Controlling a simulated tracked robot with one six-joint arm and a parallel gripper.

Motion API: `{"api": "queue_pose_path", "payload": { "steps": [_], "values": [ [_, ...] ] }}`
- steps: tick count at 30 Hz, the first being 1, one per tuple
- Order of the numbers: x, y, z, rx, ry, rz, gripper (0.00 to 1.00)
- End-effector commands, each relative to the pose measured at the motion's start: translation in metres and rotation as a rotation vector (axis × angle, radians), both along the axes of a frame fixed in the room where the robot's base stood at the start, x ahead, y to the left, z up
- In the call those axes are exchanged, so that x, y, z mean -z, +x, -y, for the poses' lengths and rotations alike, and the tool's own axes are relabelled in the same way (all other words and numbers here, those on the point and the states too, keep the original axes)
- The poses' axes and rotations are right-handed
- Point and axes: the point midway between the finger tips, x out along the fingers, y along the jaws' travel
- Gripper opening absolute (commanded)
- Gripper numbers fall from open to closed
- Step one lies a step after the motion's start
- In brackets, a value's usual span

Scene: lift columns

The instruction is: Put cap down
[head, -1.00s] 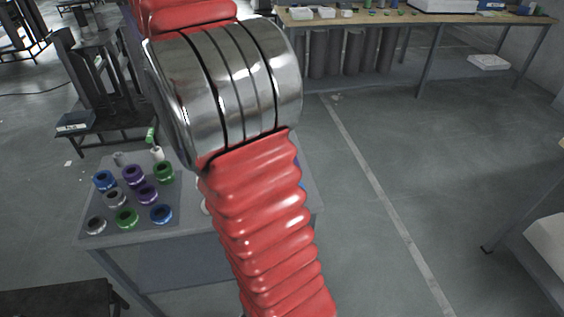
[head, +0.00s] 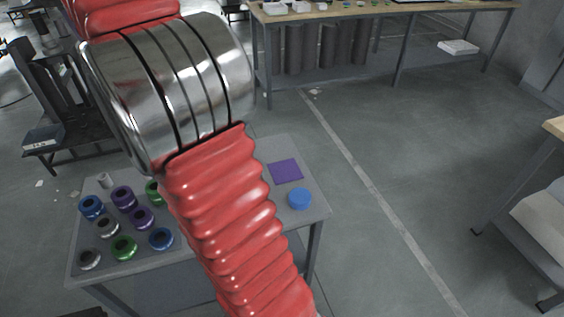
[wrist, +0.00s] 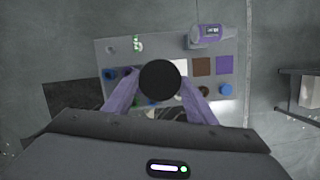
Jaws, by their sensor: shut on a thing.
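In the wrist view a round black cap (wrist: 160,80) sits between the two purple fingers of my gripper (wrist: 160,92). The gripper is shut on it and holds it over the table (wrist: 112,45). The cap hides the middle of the tabletop. In the head view my red-sleeved arm hides the gripper and the cap. That view shows the table (head: 283,232) with a purple square (head: 285,171) and a blue round piece (head: 299,198) on its right side. The wrist view also shows a brown square and part of a white one.
Several coloured ring-shaped pieces, such as a green one (head: 124,247), stand on the table's left side. Another workbench (head: 400,13) stands at the back. Open floor lies right of the table.

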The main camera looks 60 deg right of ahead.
Motion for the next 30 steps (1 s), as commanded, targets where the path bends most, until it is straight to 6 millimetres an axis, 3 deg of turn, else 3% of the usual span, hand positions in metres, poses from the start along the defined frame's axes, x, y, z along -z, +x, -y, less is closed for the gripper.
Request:
{"api": "queue_pose_path", "payload": {
  "steps": [11, 16, 23, 30],
  "values": [
    [0.0, -0.008, 0.015, 0.033, -0.001, 0.0, 0.24],
    [0.004, -0.018, 0.034, 0.071, 0.0, 0.0, 0.24],
    [0.03, -0.056, 0.093, 0.193, 0.0, -0.003, 0.24],
    [0.087, -0.112, 0.163, 0.336, 0.0, -0.005, 0.24]
  ]
}}
